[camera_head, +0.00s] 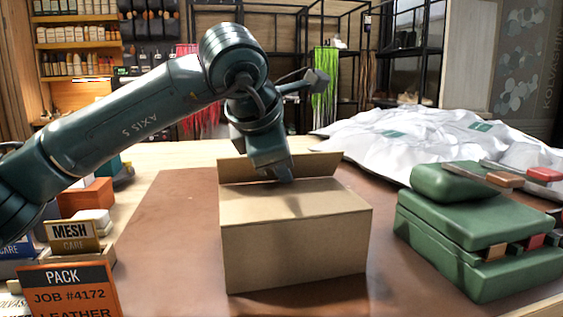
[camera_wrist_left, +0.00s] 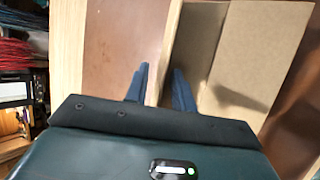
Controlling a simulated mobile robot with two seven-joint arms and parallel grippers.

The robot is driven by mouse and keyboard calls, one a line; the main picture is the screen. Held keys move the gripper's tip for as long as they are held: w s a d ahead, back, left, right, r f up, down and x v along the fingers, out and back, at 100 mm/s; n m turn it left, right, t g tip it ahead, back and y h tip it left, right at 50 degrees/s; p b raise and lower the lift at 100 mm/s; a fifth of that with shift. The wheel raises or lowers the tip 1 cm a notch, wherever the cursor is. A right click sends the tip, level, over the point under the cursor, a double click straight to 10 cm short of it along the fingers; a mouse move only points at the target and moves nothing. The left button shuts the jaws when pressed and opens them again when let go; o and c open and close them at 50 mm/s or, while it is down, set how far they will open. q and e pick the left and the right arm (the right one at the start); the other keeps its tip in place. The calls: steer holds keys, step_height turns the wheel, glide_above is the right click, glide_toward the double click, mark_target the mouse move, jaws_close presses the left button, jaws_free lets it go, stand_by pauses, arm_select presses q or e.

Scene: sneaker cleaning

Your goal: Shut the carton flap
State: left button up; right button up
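The brown carton (camera_head: 296,246) sits on the brown mat, its top mostly covered by cardboard. Its flap (camera_head: 318,164) stands up along the far edge. My left gripper (camera_head: 281,174) points down at the flap, with one finger showing on the near side. In the left wrist view, the gripper's two dark fingers (camera_wrist_left: 160,88) are apart, and the narrow edge of the flap (camera_wrist_left: 169,42) runs between them. I cannot tell whether either finger touches it. The carton's top (camera_wrist_left: 258,45) lies to the right there. My right gripper is not in view.
Green cases (camera_head: 470,232) stand to the carton's right, with brushes on and beside them. A white crumpled sheet (camera_head: 420,135) lies behind. An orange and black job card (camera_head: 68,292) and small boxes (camera_head: 88,198) are at left. The mat (camera_head: 165,225) is bare left of the carton.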

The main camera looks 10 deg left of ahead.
arm_select(q)
steer(key=p+v, duration=0.1)
steer(key=v, duration=1.1)
steer(key=shift+s+r+p, duration=0.2)
steer(key=shift+s+p, duration=0.05)
steer(key=shift+p, duration=0.05)
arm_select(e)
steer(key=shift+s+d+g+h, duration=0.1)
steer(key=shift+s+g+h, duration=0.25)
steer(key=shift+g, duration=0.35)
arm_select(q)
steer(key=shift+w, duration=0.1)
